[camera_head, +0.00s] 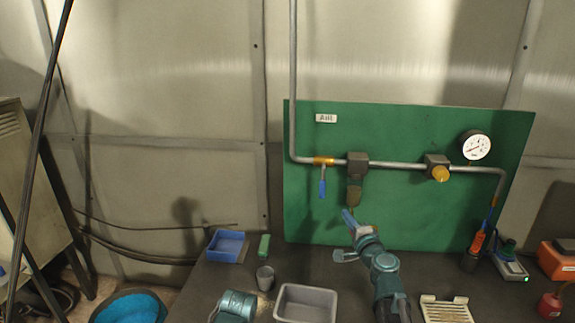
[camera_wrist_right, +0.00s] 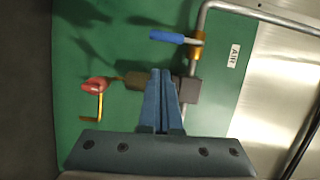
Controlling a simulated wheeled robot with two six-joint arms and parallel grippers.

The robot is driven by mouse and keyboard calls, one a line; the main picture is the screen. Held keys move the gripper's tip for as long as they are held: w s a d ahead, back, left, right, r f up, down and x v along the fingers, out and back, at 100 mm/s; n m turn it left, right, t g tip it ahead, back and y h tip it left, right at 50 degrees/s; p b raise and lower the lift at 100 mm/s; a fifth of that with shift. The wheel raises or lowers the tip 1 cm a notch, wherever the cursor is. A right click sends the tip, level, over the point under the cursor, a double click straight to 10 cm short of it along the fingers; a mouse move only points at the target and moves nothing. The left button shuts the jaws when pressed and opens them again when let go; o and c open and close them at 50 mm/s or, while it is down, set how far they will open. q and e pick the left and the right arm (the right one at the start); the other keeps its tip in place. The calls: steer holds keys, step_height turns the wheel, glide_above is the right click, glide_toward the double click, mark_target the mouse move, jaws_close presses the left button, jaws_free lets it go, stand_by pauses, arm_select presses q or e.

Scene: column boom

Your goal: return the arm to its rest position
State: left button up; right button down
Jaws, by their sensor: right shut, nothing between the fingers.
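My right gripper (camera_head: 349,215) is in front of the green board (camera_head: 420,220), a little below the bowl (camera_head: 354,195) of the grey block on the pipe. Its blue fingers are together with nothing between them. In the right wrist view the closed fingertips (camera_wrist_right: 162,72) overlap part of the block (camera_wrist_right: 189,90), so I cannot tell the exact gap. The arm reaches up from the bottom edge. My left gripper does not show.
The pipe (camera_head: 400,164) carries a blue-handled valve (camera_head: 323,187), a yellow knob (camera_head: 440,174) and a gauge (camera_head: 476,145). On the bench are a grey tray (camera_head: 305,290), metal cup (camera_head: 265,278), blue bin (camera_head: 227,246), slatted plate (camera_head: 446,308) and red-orange tool (camera_head: 477,243).

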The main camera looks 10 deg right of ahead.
steer(key=s+a+f+n+g+y, duration=0.2)
steer(key=s+a+f+n+g, duration=0.15)
steer(key=a, duration=0.45)
steer(key=s+a+f+n+g+y, duration=0.25)
steer(key=a+f+n, duration=0.2)
steer(key=a, duration=0.25)
steer(key=s+a+f+n+g+y, duration=0.25)
steer(key=a+n, duration=0.25)
steer(key=a, duration=0.3)
steer(key=s+a+f+n+g+h, duration=0.35)
steer(key=s+f+g, duration=0.3)
steer(key=s, duration=0.25)
steer(key=s+d+f+n+g+h, duration=0.3)
steer(key=s+h, duration=0.3)
steer(key=s, duration=0.4)
steer(key=shift+d+f+n, duration=0.35)
steer(key=shift+d+f, duration=0.35)
steer(key=shift+d, duration=0.2)
